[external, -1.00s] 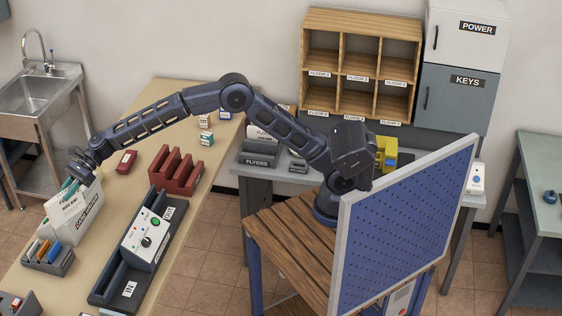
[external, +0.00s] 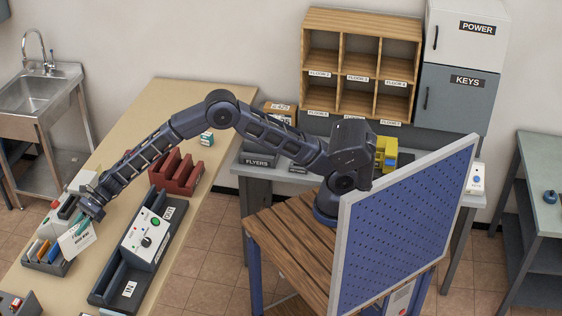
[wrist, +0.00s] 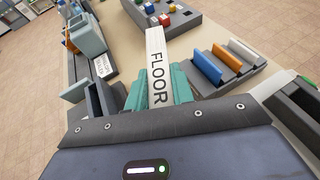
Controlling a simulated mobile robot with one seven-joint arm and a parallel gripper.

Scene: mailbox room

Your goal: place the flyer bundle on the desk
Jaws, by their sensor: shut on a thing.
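My gripper (external: 92,208) is shut on a white flyer bundle (external: 78,239), above the left part of the long beige table (external: 165,100). The bundle hangs tilted from the fingers, close to a dark tray. In the wrist view the bundle (wrist: 157,65) stands edge-on between the teal fingers, with the word FLOOR along it. I cannot tell whether its lower edge touches anything. A grey desk (external: 325,180) stands by the back wall, with a dark FLYERS tray (external: 258,160) on it, partly behind my arm.
The dark tray (external: 58,266) holds orange, white and blue pieces. A white box (external: 62,203) stands behind my gripper. A dark in/out tray with a button panel (external: 146,240) and a red rack (external: 178,170) lie to the right. The beige table's far part is clear.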

